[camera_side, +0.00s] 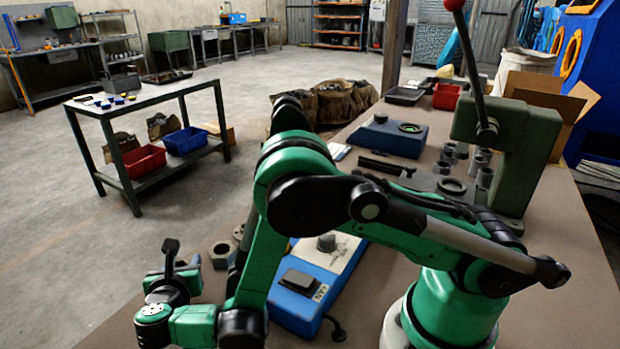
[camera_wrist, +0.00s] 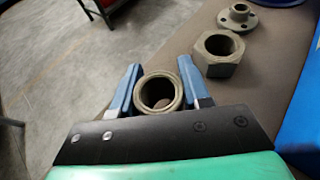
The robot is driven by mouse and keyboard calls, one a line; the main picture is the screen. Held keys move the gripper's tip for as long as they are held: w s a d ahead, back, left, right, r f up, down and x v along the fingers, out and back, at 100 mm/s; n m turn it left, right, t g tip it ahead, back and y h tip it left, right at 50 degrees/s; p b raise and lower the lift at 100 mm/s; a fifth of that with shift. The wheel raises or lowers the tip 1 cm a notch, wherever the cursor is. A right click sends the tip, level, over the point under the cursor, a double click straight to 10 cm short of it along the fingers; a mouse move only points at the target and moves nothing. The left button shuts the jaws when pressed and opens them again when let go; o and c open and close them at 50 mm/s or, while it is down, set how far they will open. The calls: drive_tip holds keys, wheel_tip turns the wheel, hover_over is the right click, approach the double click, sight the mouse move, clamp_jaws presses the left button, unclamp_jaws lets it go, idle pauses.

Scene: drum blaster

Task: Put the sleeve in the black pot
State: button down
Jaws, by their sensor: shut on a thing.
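My gripper (camera_wrist: 158,86) is shut on the sleeve (camera_wrist: 160,73), a dull grey-brown ring seen end-on between the two blue fingers in the wrist view. In the side view my gripper (camera_side: 172,284) is at the lower left, by the left edge of the bench. I cannot make out the sleeve there. I cannot pick out a black pot for certain in either view.
A hex nut (camera_wrist: 220,70) and a flanged ring (camera_wrist: 236,25) lie on the brown bench near my gripper. The nut also shows in the side view (camera_side: 221,262). A blue box (camera_side: 296,306), a press (camera_side: 510,150) and several small grey cylinders stand farther right.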

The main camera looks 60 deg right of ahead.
wheel_tip(320, 180, up, 18)
drive_tip(key=s+d+r+n+t+y, duration=0.2)
drive_tip(key=d+r+n+t+y, duration=0.2)
drive_tip(key=d+r+n+y, duration=0.35)
drive_tip(key=s+d+f+m+g+h, duration=0.1)
drive_tip(key=s+d+m+g+h, duration=0.4)
drive_tip(key=s+d+m+g, duration=0.4)
drive_tip(key=s+d+m+g+h, duration=0.5)
drive_tip(key=s+d+m+g, duration=0.1)
drive_tip(key=d+m+g, duration=0.5)
drive_tip(key=shift+m+t, duration=0.35)
drive_tip(key=shift+t, duration=0.35)
wheel_tip(320, 180, down, 19)
drive_tip(key=shift+s+a+f, duration=0.1)
drive_tip(key=shift+s+f, duration=0.05)
drive_tip(key=shift+f, duration=0.05)
drive_tip(key=shift+c, duration=2.1)
unclamp_jaws()
drive_tip(key=shift+a, duration=0.1)
